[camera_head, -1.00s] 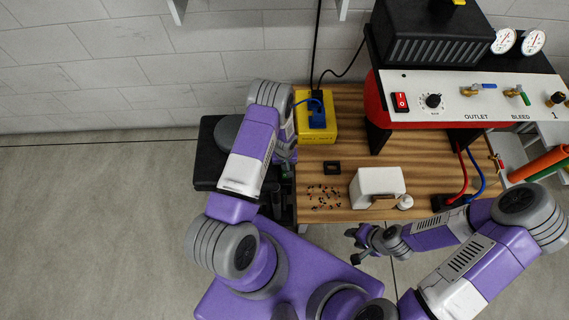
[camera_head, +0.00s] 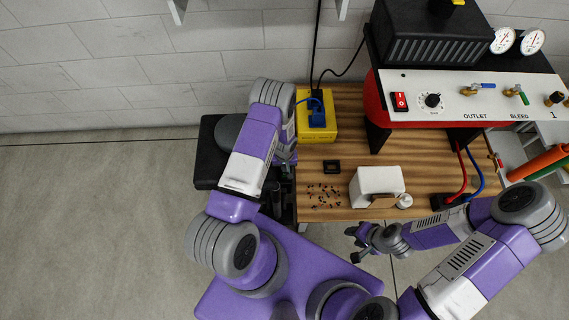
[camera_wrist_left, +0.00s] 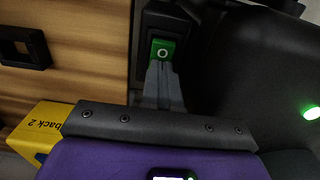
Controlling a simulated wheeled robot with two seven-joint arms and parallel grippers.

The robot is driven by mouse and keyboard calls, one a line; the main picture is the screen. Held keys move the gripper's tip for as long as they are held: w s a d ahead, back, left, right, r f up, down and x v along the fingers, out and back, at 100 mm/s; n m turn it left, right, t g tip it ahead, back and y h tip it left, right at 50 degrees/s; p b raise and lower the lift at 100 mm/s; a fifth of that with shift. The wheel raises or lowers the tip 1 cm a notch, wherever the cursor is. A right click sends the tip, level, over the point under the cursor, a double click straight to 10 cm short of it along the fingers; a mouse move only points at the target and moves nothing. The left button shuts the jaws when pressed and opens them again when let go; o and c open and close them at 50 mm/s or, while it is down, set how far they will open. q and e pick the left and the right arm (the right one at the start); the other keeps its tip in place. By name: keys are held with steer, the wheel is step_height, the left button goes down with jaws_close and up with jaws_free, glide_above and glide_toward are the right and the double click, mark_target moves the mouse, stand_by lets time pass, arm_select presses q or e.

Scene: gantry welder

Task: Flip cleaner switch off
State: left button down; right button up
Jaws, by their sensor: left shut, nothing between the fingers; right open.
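A green rocker switch (camera_wrist_left: 163,50) marked with a circle sits in a black housing at the top middle of the left wrist view. My left gripper (camera_wrist_left: 160,68) is shut and empty, its fingertips at the lower edge of the switch; I cannot tell if they touch. A dark rounded body (camera_wrist_left: 245,70) stands right of the fingers, with a small green light. In the head view, a black machine (camera_head: 207,150) stands left of the table, partly hidden by my left arm; the switch is hidden there. My right gripper (camera_head: 356,243) is open and empty near the table's front edge.
The wooden table (camera_head: 345,150) holds a yellow box (camera_head: 317,128) with a blue plug, a small black frame (camera_head: 332,167), scattered dark bits and a white box (camera_head: 377,185). A red-sided panel (camera_head: 455,95) has a red switch (camera_head: 400,101). The floor at left is clear.

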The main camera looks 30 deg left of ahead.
arm_select(q)
steer(key=shift+r, duration=0.1)
steer(key=r+p, duration=0.2)
steer(key=r, duration=0.1)
steer(key=r+p, duration=0.1)
steer(key=r, duration=0.1)
steer(key=shift+w+a, duration=0.2)
steer(key=shift+w, duration=0.1)
step_height(320, 180, up, 9)
steer(key=w+p, duration=0.1)
steer(key=p, duration=0.1)
steer(key=shift+w+a+f, duration=0.15)
steer(key=shift+a, duration=0.25)
